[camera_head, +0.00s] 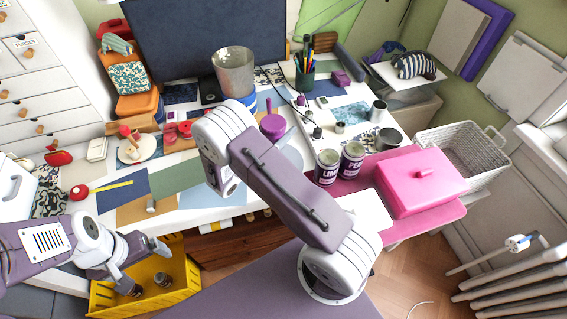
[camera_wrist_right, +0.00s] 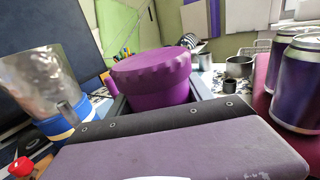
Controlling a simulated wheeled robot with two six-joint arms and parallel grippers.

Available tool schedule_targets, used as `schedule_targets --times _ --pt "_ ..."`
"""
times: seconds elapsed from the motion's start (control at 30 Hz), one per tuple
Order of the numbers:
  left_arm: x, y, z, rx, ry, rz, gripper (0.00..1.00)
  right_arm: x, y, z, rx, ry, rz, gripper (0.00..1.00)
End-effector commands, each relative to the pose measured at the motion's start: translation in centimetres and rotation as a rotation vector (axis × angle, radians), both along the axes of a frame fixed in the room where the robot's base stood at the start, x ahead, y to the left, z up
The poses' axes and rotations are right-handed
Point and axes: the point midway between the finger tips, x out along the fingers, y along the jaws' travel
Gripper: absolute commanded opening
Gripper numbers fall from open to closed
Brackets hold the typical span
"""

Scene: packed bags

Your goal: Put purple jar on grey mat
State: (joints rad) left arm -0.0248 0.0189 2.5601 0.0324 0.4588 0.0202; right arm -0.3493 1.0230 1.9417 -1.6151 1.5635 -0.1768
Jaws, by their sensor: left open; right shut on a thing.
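The purple jar (camera_wrist_right: 152,78) has a round, scalloped lid and stands between the dark fingers of my right gripper (camera_wrist_right: 150,98), which is shut on it. In the head view a purple round shape (camera_head: 272,126) shows just beyond my right arm; most of that gripper is hidden there. I cannot tell which is the grey mat. My left gripper (camera_head: 148,266) is open and empty above the yellow crate.
The yellow crate (camera_head: 180,292) holds dark jars. Two labelled cans (camera_head: 351,160) and a pink box (camera_head: 422,182) stand on the pink mat at right. A metal bucket (camera_head: 234,74) and a pen cup (camera_head: 304,82) stand behind. A yellow pencil (camera_head: 114,186) crosses the slate mat.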

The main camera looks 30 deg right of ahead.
Motion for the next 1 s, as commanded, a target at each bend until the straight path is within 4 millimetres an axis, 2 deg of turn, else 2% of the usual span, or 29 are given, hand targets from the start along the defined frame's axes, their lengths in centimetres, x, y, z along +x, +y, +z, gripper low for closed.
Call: schedule_targets --times 0.1,0.3,0.53,0.7,1.0 --pt "0.0 0.0 -0.2 0.0 0.0 0.0 0.93 0.0 -0.1 -0.7 -0.002 0.002 -0.002 0.0" --pt "0.0 0.0 -1.0 0.0 0.0 0.0 0.93 -0.1 -0.1 -5.2 -0.002 0.001 -0.001 0.0" --pt "0.0 0.0 -1.1 0.0 0.0 0.0 0.93 0.0 0.0 -6.6 -0.001 0.0 -0.001 0.0" --pt "0.0 0.0 -1.8 0.0 0.0 0.0 0.93 -0.1 0.0 -9.6 -0.001 0.001 -0.001 0.0" --pt "0.0 0.0 -1.7 0.0 0.0 0.0 0.93 -0.1 0.0 -10.0 -0.001 -0.001 -0.001 0.0"
